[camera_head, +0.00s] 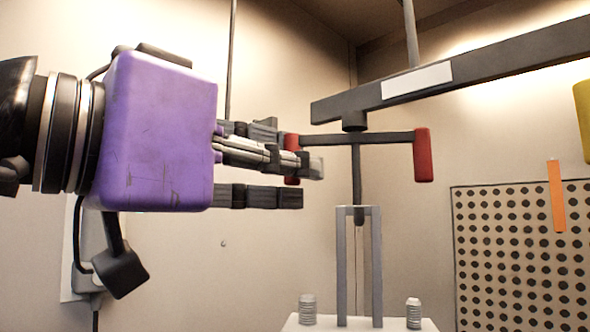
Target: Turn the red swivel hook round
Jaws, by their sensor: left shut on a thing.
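The red swivel hook shows as a dark crossbar (378,138) under the overhead beam, with a red grip (423,155) hanging at its right end and another red grip (291,145) at its left end. A dark stem runs down from its middle to a grey frame (342,265). My left gripper (305,165) comes in from the left with its purple body. Its fingers are shut on the left red grip and hide part of it. My right gripper is not in view.
A dark overhead beam (500,68) with a white label runs to the upper right. A white block (300,325) below carries two ribbed grey posts. A perforated panel (520,260) with an orange strip (556,195) stands at right. A yellow object (584,115) is at the right edge.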

